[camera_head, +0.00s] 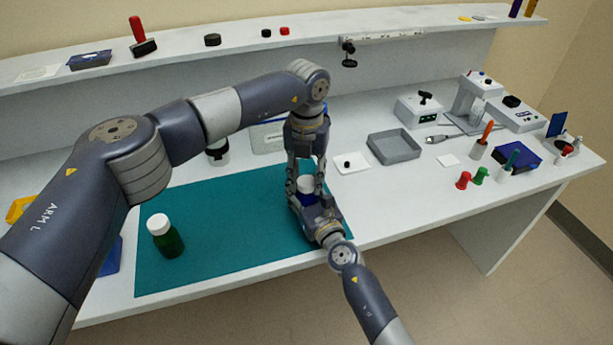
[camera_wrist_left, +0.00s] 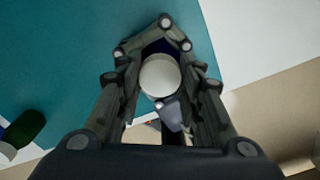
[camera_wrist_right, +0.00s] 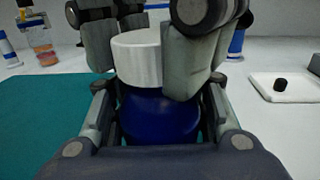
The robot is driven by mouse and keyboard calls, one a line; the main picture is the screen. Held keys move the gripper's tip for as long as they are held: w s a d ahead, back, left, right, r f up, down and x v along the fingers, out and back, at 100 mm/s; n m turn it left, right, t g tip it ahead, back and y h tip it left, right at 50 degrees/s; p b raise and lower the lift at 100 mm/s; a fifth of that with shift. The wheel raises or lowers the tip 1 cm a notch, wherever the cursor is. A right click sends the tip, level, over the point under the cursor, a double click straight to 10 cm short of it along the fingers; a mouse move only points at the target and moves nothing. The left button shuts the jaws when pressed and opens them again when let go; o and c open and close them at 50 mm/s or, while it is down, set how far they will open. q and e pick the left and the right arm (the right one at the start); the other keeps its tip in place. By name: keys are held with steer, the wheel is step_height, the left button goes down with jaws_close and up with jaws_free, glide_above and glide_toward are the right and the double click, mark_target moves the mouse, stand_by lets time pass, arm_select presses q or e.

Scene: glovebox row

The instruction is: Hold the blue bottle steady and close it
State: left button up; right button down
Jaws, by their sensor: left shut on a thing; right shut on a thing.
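The blue bottle (camera_head: 305,198) stands upright near the right end of the teal mat (camera_head: 220,225). Its blue body (camera_wrist_right: 160,115) shows in the right wrist view, between the fingers of my right gripper (camera_head: 314,206), which is shut on it. A white cap (camera_head: 306,184) sits on top of the bottle; in the right wrist view the cap (camera_wrist_right: 138,60) looks level, directly above the blue shoulder. My left gripper (camera_head: 306,176) comes down from above and is shut on the cap. The cap's round top (camera_wrist_left: 160,76) faces the left wrist camera. The threads are hidden.
A green bottle with a white cap (camera_head: 165,237) stands at the mat's left. A white tile with a small black piece (camera_head: 349,163) and a grey tray (camera_head: 394,146) lie to the right. The mat between the bottles is clear.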

arm_select(q)
steer(key=m, duration=1.3)
steer(key=o, duration=1.2)
steer(key=shift+o, duration=0.2)
step_height(320, 180, up, 12)
